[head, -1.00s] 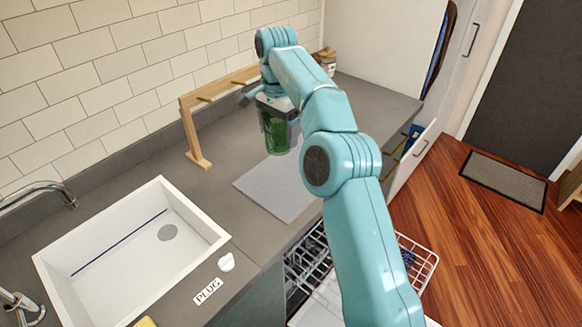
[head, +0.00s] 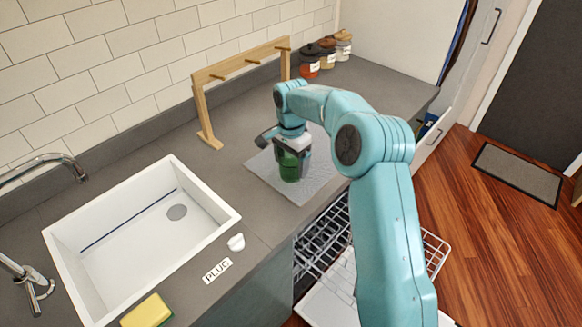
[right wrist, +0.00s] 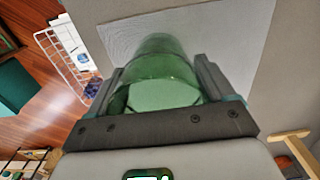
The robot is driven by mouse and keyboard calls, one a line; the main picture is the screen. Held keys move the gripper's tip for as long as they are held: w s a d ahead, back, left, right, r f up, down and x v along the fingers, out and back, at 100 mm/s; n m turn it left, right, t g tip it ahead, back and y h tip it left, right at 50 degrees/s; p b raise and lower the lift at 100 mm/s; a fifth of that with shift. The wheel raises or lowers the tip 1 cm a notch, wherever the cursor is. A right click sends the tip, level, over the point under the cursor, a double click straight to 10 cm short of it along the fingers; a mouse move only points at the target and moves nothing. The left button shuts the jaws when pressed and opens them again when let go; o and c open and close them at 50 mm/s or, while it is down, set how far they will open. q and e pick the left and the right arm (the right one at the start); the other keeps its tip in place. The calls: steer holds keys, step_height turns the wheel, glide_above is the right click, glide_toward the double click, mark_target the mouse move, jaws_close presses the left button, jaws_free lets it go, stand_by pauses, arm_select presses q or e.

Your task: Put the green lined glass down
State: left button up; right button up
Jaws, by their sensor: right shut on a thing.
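The green lined glass (head: 289,167) is upright over the light grey mat (head: 262,172) on the counter. My right gripper (head: 291,150) is shut on it from above, around its upper part. In the right wrist view the green glass (right wrist: 158,75) sits between the two fingers of my right gripper (right wrist: 160,90), with the pale mat (right wrist: 115,35) beyond it. The glass's base is at or just above the mat; I cannot tell whether they touch. My left gripper is not in view.
A white sink (head: 140,240) lies to the left, with a plug (head: 236,242) and yellow sponge (head: 147,311) by it. A wooden peg rack (head: 206,120) stands behind the mat. Several jars (head: 326,55) stand at the back. An open dishwasher rack (head: 322,240) is below the counter edge.

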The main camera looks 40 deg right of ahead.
steer(key=shift+a+f, duration=0.1)
steer(key=shift+f, duration=1.1)
steer(key=shift+s+f, duration=0.1)
steer(key=shift+f, duration=0.1)
steer(key=o, duration=1.1)
steer(key=shift+r, duration=6.15)
